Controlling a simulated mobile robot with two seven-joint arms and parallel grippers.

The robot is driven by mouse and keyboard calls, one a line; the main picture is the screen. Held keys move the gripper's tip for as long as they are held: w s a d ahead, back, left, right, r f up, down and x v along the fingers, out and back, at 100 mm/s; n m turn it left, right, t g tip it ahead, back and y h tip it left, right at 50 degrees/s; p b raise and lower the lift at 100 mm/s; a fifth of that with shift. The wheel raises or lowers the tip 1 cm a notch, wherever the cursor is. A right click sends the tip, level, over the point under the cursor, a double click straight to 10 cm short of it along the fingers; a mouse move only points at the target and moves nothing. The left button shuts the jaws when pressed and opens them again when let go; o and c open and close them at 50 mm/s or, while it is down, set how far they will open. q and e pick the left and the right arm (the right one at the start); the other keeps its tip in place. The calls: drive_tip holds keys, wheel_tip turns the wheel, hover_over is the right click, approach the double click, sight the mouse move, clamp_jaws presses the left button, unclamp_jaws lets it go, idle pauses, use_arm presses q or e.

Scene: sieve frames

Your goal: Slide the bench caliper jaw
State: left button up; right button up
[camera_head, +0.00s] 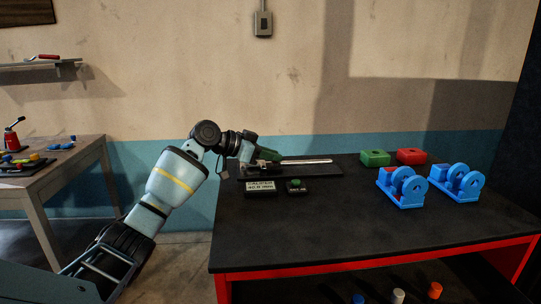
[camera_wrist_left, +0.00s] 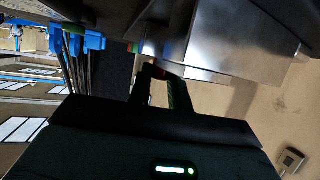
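The bench caliper (camera_head: 305,161) lies on a dark base plate (camera_head: 310,174) at the back left of the black workbench, its pale metal beam running to the right. My left gripper (camera_head: 262,158) is at the caliper's left end, over the jaw area, and hides most of the sliding jaw. In the left wrist view, my left gripper's two dark fingers (camera_wrist_left: 163,88) reach to a large shiny metal part (camera_wrist_left: 215,45) of the caliper. A small gap shows between the fingers, but whether they hold the jaw is unclear. My right gripper is not in view.
A small label sign (camera_head: 260,187) and a dark box with a green button (camera_head: 296,185) stand in front of the plate. Green (camera_head: 375,158) and red (camera_head: 411,157) blocks and two blue fixtures (camera_head: 402,187) are on the right. The bench's front middle is clear.

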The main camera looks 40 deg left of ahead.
use_arm(q)
clamp_jaws()
drive_tip(key=shift+w+d, duration=0.1)
drive_tip(key=w+d, duration=0.1)
drive_tip(key=w, duration=0.1)
drive_tip(key=w+d+p, duration=0.1)
drive_tip(key=w+d, duration=0.1)
drive_tip(key=shift+r, duration=0.1)
drive_tip(key=shift+o, duration=1.7)
unclamp_jaws()
drive_tip(key=o, duration=0.4)
